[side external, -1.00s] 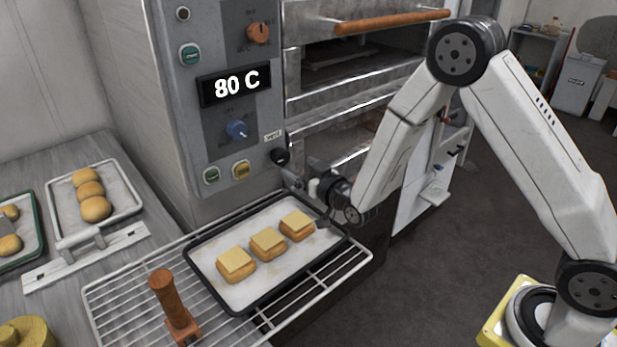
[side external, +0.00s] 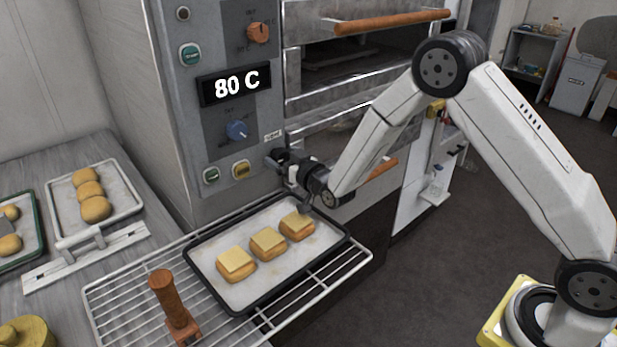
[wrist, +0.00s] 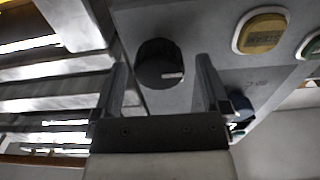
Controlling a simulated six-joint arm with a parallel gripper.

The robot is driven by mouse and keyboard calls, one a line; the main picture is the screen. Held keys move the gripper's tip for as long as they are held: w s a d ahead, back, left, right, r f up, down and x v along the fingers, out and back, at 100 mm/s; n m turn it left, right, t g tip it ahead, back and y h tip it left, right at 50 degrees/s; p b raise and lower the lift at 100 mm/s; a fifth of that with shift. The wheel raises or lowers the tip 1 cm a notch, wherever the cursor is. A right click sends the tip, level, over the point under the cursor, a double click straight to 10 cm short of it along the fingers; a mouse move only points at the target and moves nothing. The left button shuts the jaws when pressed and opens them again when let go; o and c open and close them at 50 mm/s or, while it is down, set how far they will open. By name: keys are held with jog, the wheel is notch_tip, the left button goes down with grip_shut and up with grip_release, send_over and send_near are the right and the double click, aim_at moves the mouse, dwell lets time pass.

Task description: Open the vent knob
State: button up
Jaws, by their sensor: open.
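The vent knob (wrist: 158,62) is a round black knob with a pale mark, on the grey oven panel. In the wrist view it sits between and beyond the two fingers of my gripper (wrist: 162,85), which are apart with nothing held. In the side view my gripper (side external: 278,160) is at the panel's lower right, just below the small vent label (side external: 272,136), and it hides the knob. I cannot tell from these views whether the fingers touch the knob.
Yellow (side external: 241,170) and green (side external: 211,175) buttons sit left of my gripper, with a blue knob (side external: 237,130) above. Below are a wire rack (side external: 110,300) and a black-rimmed tray (side external: 250,307) with three topped pastries. An oven door handle (side external: 390,22) juts out upper right.

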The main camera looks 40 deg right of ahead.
jog(key=shift+w, duration=0.6)
grip_shut()
